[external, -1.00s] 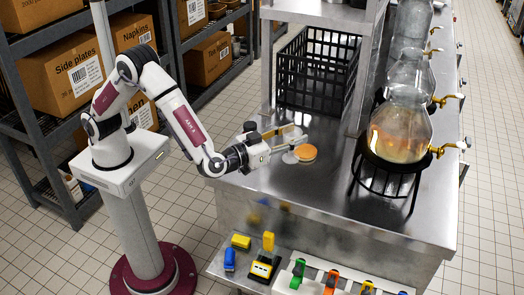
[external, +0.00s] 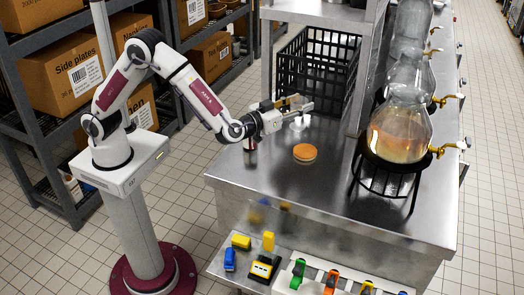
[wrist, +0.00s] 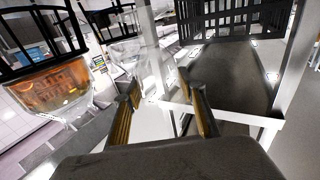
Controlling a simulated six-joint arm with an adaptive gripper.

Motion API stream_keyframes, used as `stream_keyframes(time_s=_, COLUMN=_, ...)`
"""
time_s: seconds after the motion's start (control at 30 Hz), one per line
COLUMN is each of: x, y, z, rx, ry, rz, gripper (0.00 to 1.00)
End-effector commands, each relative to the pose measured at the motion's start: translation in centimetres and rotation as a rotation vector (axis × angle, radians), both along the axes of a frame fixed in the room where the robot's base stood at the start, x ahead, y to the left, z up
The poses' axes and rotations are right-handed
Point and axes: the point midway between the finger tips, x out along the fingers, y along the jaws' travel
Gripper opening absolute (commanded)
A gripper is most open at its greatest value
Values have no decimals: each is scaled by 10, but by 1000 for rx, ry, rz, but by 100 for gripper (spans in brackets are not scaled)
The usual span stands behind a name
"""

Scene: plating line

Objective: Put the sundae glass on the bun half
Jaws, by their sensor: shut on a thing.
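The bun half (external: 305,152), round and orange-brown, lies on the steel counter in the external view. My gripper (external: 297,106) is behind it in the picture, higher and slightly to the left, shut on the sundae glass (external: 300,123). The glass is clear and pale; its lower part shows below the fingers, apart from the bun half. The fingers hide part of it. In the wrist view both fingers of my gripper (wrist: 163,104) show, but the clear glass is hard to make out between them. I cannot see the bun half there.
A black crate (external: 318,75) stands behind my gripper, beside a shelf post. Glass dispensers (external: 400,128) on black stands line the right side. A small dark object (external: 250,151) stands near the counter's left edge. The counter in front of the bun half is clear.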

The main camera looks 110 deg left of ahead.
Motion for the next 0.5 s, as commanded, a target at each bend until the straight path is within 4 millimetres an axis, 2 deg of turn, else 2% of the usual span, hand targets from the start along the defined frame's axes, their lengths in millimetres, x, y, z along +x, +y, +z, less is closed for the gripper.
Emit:
stream_keyframes(time_s=0.03, x=-2, y=13, z=5, rx=2, ry=-3, rz=-5, gripper=0)
stream_keyframes(time_s=0.1, x=-3, y=27, z=9, rx=2, ry=-2, rz=-23, gripper=0)
stream_keyframes(time_s=0.23, x=-2, y=46, z=13, rx=3, ry=-2, rz=-73, gripper=0)
stream_keyframes(time_s=0.33, x=2, y=51, z=13, rx=1, ry=-2, rz=-119, gripper=0)
stream_keyframes(time_s=0.5, x=15, y=42, z=8, rx=0, ry=0, rz=-205, gripper=0)
